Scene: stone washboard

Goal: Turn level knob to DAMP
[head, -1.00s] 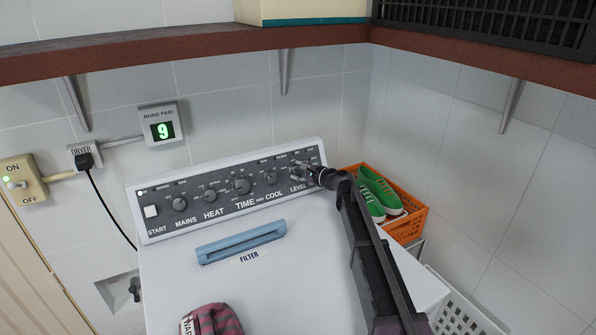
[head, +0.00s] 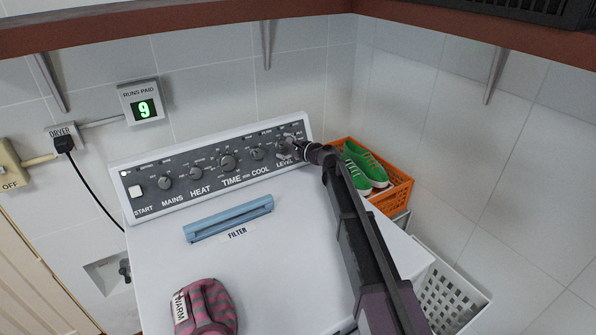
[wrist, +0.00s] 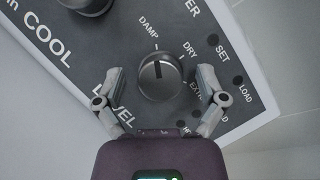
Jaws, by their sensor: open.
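My gripper (wrist: 160,84) is open, one finger on each side of the knob, with visible gaps between fingers and knob. In the head view my gripper (head: 290,148) is at the panel's right end and partly hides the knob.
The cool knob (wrist: 85,4) is up and left of the level knob. A blue filter handle (head: 228,218) and a striped pink cap (head: 205,308) are on the dryer top. An orange crate with green shoes (head: 367,168) stands right of the panel. A shelf (head: 180,28) runs above.

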